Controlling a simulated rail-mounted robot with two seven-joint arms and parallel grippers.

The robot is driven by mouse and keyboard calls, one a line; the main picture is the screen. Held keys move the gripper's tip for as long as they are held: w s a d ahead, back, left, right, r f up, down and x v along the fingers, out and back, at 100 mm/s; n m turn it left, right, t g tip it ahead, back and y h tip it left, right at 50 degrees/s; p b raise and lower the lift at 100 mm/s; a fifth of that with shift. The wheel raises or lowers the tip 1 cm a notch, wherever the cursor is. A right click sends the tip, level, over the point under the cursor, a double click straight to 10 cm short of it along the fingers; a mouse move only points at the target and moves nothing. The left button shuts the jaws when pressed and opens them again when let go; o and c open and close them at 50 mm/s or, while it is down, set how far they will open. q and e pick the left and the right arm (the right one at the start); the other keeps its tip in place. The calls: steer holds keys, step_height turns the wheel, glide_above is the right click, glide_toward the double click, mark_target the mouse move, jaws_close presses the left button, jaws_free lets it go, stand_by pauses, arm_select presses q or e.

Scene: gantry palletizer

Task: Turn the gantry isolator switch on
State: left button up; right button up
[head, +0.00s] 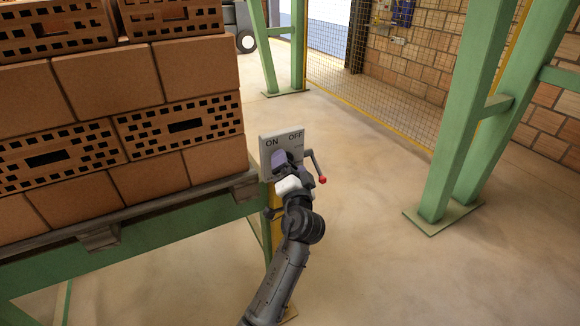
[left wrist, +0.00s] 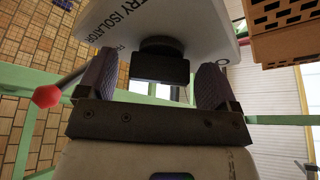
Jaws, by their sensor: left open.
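The isolator switch is a pale panel (head: 266,143) on a post at the end of the brick stand, marked ON on the left and OFF on the right. The left wrist view shows its lettered face (left wrist: 205,22) close up, with a black knob (left wrist: 160,66) on it. My left gripper (head: 282,163) is in front of the panel and hides its middle. In the left wrist view, the open fingers (left wrist: 157,74) stand on either side of the knob; I cannot tell if they touch it. A red-tipped lever (head: 322,179) sticks out at the panel's right. My right gripper is not seen.
A green stand (head: 150,238) loaded with stacked bricks (head: 110,80) is close on the left. Green posts (head: 455,130) stand at the right, with a yellow-edged mesh fence (head: 370,95) behind. The floor (head: 390,270) between is clear.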

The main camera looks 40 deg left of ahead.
arm_select(q)
steer(key=p+v, duration=0.1)
steer(key=v, duration=1.2)
steer(key=shift+s+d, duration=0.2)
steer(key=shift+d, duration=0.1)
steer(key=shift+f, duration=0.15)
